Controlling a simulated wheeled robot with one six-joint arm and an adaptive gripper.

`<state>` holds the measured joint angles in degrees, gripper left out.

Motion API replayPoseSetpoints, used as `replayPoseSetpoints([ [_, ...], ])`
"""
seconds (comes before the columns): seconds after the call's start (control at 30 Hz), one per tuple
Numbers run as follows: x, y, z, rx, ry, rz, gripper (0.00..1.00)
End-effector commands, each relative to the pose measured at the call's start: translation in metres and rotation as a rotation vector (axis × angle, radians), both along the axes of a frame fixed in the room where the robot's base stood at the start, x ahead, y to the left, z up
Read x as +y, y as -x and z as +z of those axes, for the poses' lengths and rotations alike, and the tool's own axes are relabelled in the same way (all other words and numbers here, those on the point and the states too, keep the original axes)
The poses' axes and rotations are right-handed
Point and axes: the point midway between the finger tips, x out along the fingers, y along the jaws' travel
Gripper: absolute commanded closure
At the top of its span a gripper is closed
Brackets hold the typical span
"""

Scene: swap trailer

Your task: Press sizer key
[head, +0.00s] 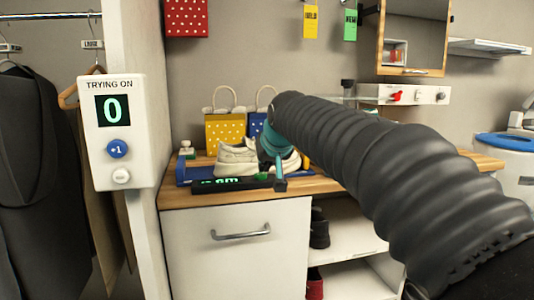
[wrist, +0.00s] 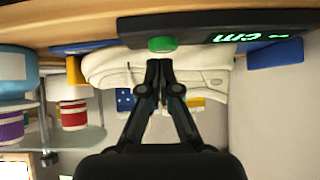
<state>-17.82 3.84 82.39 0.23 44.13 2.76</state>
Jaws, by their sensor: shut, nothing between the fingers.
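The sizer is a blue tray (head: 185,172) on the wooden counter. A black bar (head: 225,185) with a green "cm" readout runs along its front. Off-white shoes (head: 237,157) stand on it. In the wrist view, which is upside down, the round green key (wrist: 162,44) sits on the black bar (wrist: 195,31) beside the readout (wrist: 250,37). My gripper (head: 280,185) is at the right end of the bar in the head view. In the wrist view my gripper (wrist: 159,64) is shut and empty, its tips close to the key. I cannot tell whether they touch it.
A white "TRYING ON" panel (head: 118,135) showing 0 hangs on the partition at left, beside hanging clothes. Yellow (head: 226,130) and blue gift bags stand behind the shoes. A wood-framed mirror (head: 413,38) is at upper right. A white drawer (head: 238,250) is under the counter.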

Motion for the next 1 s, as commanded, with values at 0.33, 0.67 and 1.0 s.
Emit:
replayPoseSetpoints([
  [0.33,0.001,-0.001,-0.011,0.0,0.0,0.0,1.0],
  [0.67,0.001,-0.001,-0.025,0.001,0.0,0.0,1.0],
  [1.0,0.001,-0.002,-0.034,0.01,0.004,0.0,1.0],
])
